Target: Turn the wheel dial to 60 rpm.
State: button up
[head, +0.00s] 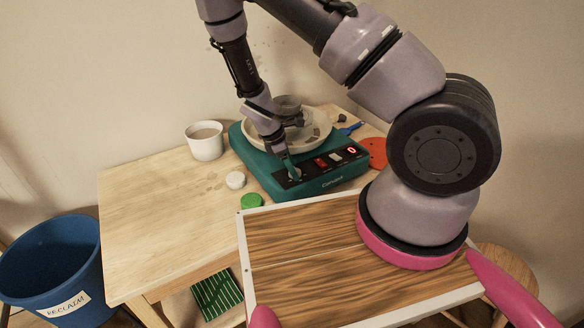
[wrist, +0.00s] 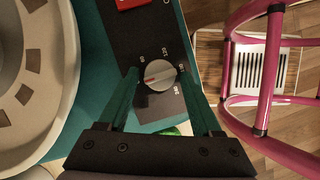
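The teal pottery wheel (head: 325,182) sits on the wooden table with a black control panel on its front. My gripper (head: 288,166) points down over the panel's left end. In the wrist view my gripper (wrist: 159,74) has its two teal fingers apart, one on each side of the dial. I cannot tell whether they touch it. A red lit display (head: 351,150), seemingly 0, shows at the panel's right end.
A red switch (head: 320,162) is on the panel. A white cup (head: 205,141), a white round piece (head: 235,180) and a green one (head: 251,201) stand left of the wheel. An orange disc (head: 375,152) lies right. The table's left part is clear. A blue bucket (head: 40,255) stands on the floor.

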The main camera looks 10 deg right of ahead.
grip_shut()
